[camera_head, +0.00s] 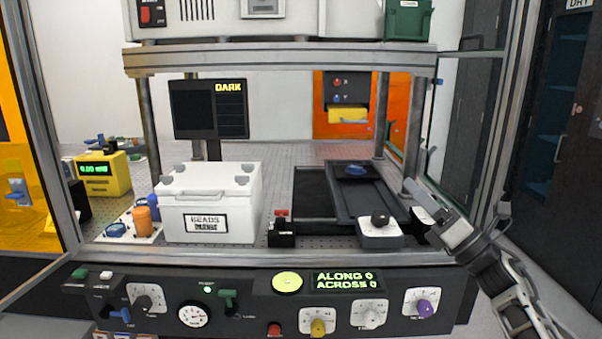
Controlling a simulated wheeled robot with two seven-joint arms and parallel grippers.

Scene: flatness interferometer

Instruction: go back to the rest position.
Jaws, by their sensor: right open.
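My right gripper (424,208) is at the right side of the frame opening of the interferometer, its arm coming in from the lower right. Its fingers point up and left, apart, with nothing seen between them. It is close to the right edge of a white box with a dark round knob (380,232); I cannot tell whether they touch. My left gripper is not in view.
The metal frame's right post (500,130) is close to my right arm. A control panel (255,310) with knobs runs along the front. A white lidded box (212,200), a dark tray (365,195) and a dark screen (208,110) are inside the frame.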

